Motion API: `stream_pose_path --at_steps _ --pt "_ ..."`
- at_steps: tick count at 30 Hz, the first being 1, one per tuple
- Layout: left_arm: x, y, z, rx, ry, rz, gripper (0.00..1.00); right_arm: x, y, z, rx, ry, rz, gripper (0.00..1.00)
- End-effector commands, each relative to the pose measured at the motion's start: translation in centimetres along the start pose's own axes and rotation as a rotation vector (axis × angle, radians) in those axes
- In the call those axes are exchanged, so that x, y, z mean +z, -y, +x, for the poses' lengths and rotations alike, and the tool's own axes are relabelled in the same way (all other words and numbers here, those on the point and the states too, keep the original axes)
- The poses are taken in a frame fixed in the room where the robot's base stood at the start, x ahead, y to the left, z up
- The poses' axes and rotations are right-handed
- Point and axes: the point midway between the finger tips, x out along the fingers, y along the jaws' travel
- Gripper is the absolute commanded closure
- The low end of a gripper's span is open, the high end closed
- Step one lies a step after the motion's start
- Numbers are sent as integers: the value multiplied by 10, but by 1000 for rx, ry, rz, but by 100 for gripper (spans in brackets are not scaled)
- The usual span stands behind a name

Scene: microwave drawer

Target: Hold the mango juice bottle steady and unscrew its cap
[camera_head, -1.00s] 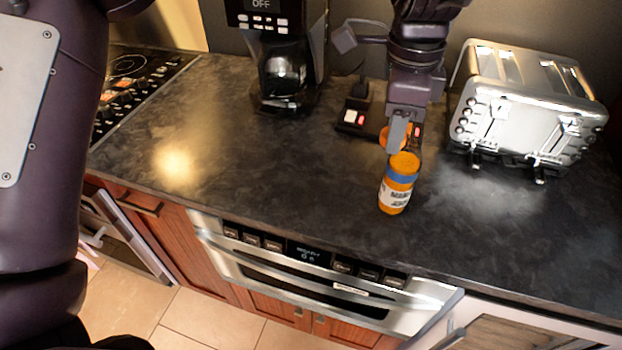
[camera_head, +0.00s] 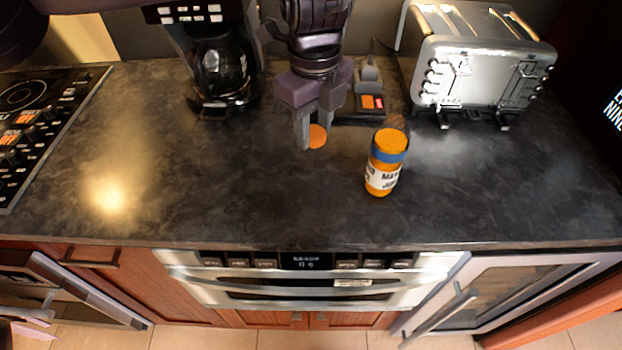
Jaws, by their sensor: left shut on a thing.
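The mango juice bottle (camera_head: 384,165) is orange with a white label and a blue band at its neck. It stands upright on the counter, right of the picture's middle, with nothing touching it. My left gripper (camera_head: 315,140) reaches down from the top, to the left of the bottle and apart from it. It is shut on the orange cap (camera_head: 318,137), a small disc between its fingertips. The cap is away from the bottle. The bottle's top looks orange. My right gripper is not in view.
A coffee maker (camera_head: 222,70) stands at the back left and a silver toaster (camera_head: 478,65) at the back right. A small dark device (camera_head: 368,103) lies behind the bottle. A stove (camera_head: 35,120) is at the left. The counter (camera_head: 220,195) in front is clear.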

Motion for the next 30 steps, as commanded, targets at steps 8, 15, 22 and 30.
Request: stream_pose_path --at_steps 8,15,22,30 --pt "-1 -1 70 2 -4 -2 94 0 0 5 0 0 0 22" --pt "0 0 88 0 1 -3 94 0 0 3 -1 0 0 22" --pt "0 -1 119 4 0 -2 94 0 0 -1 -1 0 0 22" --pt "0 0 129 -1 2 -3 94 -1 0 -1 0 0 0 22"
